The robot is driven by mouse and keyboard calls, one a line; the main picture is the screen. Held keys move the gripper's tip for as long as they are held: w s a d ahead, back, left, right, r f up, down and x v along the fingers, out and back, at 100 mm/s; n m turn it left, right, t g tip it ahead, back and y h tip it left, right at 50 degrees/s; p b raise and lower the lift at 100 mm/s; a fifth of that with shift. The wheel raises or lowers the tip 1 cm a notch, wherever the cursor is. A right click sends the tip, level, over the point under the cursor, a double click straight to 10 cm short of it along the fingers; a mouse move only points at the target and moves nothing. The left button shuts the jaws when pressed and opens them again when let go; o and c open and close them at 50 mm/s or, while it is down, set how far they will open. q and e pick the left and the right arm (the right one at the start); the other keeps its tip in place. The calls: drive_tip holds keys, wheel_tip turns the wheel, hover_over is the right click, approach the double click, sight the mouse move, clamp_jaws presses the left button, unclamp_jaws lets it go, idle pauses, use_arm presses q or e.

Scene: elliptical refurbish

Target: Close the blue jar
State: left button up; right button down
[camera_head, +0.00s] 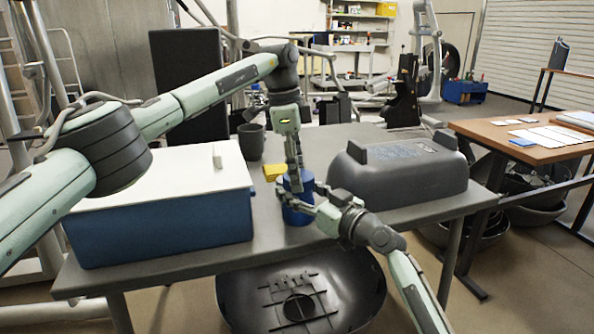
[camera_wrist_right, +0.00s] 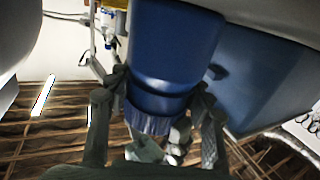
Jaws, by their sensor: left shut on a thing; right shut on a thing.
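The blue jar (camera_head: 296,215) stands upright near the front edge of the grey table. My right gripper (camera_head: 303,197) reaches in from the right and is shut around its upper part. The right wrist view shows the jar body (camera_wrist_right: 168,45) between the two fingers, with a ribbed blue lid (camera_wrist_right: 148,122) in line with its mouth end. My left gripper (camera_head: 295,182) points down from above and is shut on the lid. The fingers hide much of the lid in the head view, so I cannot tell how tightly it sits.
A blue box with a white top (camera_head: 160,226) stands left of the jar. A dark grey upturned tub (camera_head: 405,178) lies to the right. A grey mug (camera_head: 250,141) and yellow pads (camera_head: 273,171) are behind. A wooden table (camera_head: 510,140) stands at the far right.

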use_arm(q)
drive_tip(key=shift+a+f, duration=0.1)
drive_tip(key=shift+f, duration=0.5)
drive_tip(key=shift+c, duration=0.8)
drive_tip(key=shift+f, duration=0.1)
drive_tip(key=shift+s+f, duration=0.1)
drive_tip(key=shift+f, duration=0.9)
idle(0.5)
drive_tip(key=shift+o, duration=0.5)
drive_tip(key=shift+f, duration=0.15)
drive_tip(key=o, duration=0.6)
drive_tip(key=shift+f, duration=0.45)
